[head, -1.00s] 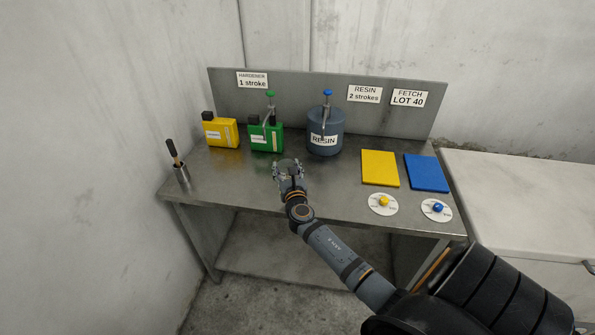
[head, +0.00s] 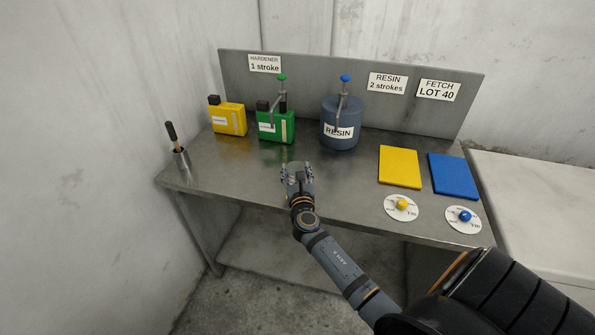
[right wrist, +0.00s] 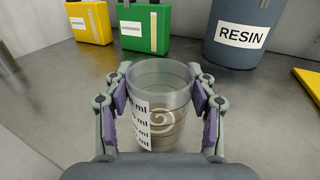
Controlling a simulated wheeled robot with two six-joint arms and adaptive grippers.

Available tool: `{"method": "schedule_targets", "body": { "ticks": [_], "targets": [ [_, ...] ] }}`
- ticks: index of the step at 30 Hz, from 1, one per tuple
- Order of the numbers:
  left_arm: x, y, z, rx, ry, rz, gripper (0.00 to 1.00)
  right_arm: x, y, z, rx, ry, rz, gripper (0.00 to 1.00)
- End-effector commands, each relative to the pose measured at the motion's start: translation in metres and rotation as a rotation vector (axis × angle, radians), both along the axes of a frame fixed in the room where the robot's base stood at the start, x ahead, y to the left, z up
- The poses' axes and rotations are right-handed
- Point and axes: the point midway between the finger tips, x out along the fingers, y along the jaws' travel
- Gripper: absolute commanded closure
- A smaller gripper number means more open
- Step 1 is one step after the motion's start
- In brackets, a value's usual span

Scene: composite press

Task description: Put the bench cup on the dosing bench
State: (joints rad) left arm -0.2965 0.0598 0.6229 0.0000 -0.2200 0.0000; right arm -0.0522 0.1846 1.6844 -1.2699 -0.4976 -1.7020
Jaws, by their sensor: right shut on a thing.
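The bench cup (right wrist: 158,105) is a clear cup with a white ml scale, upright in the right wrist view. My right gripper (right wrist: 160,110) is shut on it, with a finger on each side of its wall. In the head view my right gripper (head: 298,172) is over the front part of the dosing bench (head: 240,185), and the cup's rim shows faintly between the fingers. Whether the cup's base touches the bench top is hidden. My left gripper is not in view.
A yellow canister (head: 228,118), a green pump canister (head: 276,125) and a blue-grey resin drum (head: 340,128) stand behind the gripper. A brush pot (head: 182,163) stands at the left. Yellow (head: 400,166) and blue (head: 453,175) plates and two dials (head: 402,206) lie right.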

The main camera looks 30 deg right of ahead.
Motion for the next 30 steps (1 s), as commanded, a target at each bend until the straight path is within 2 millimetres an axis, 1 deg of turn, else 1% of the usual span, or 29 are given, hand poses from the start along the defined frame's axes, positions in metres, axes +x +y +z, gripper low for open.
{"method": "schedule_targets", "body": {
  "ticks": [2,5,6,11,19,22,23,26,30],
  "targets": [
    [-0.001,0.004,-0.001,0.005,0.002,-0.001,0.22,0.000,0.000,-0.001,0.000,-0.001,0.000,0.82],
    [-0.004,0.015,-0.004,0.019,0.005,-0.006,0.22,0.000,0.000,-0.005,0.000,-0.001,0.000,0.82],
    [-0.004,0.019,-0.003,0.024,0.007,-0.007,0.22,0.000,0.000,-0.005,0.000,-0.002,0.001,0.42],
    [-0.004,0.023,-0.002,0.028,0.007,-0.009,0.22,0.000,0.000,-0.003,0.000,-0.002,0.001,0.21],
    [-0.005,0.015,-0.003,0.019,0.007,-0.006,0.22,0.001,0.000,-0.003,0.000,-0.003,0.001,0.21],
    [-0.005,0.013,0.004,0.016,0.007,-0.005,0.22,0.001,0.000,0.005,0.000,-0.003,0.001,0.21],
    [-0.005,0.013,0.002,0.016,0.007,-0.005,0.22,-0.002,0.001,0.003,0.000,-0.002,0.001,0.21],
    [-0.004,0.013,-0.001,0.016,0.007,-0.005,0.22,-0.019,0.010,-0.001,0.002,0.000,0.001,0.21],
    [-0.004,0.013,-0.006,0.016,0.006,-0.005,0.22,-0.052,0.027,-0.002,0.003,0.001,0.001,0.21]
  ]
}}
